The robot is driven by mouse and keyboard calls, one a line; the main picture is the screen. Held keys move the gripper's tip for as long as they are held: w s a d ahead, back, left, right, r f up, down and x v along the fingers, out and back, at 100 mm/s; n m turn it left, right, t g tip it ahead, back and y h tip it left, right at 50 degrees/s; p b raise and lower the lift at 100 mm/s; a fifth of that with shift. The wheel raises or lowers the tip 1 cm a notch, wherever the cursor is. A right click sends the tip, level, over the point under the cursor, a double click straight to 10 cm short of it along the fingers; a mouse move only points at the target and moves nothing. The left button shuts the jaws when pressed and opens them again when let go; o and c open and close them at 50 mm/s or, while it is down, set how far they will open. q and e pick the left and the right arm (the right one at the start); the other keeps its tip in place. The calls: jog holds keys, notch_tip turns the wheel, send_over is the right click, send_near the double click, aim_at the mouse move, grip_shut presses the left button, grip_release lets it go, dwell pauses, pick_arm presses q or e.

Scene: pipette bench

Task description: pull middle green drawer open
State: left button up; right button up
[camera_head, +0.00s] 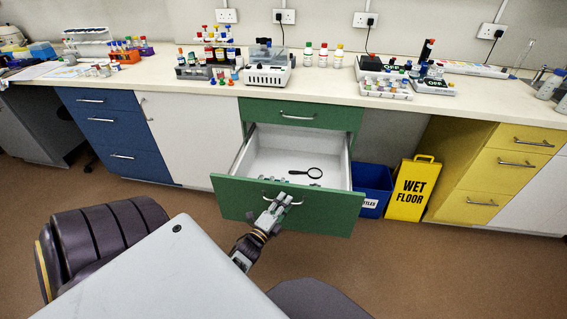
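The middle green drawer (235,200) is pulled well out from the bench, below a closed top green drawer (302,115). Its white inside shows, with a black magnifying glass (314,173) and some small pale items near the front panel. My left gripper (279,202) is at the front of this drawer, with its fingers around the metal handle (297,203). The fingers hide part of the handle and look closed on it. My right gripper is not in view.
A blue bin (372,183) and a yellow wet floor sign (410,190) stand right of the open drawer. Blue drawers (120,133) are at left, yellow drawers (490,172) at right. The worktop (330,82) holds racks and bottles. Brown floor in front is clear.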

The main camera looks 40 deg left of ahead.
pick_arm(q)
jog(key=shift+r, duration=0.1)
jog(key=shift+r, duration=0.15)
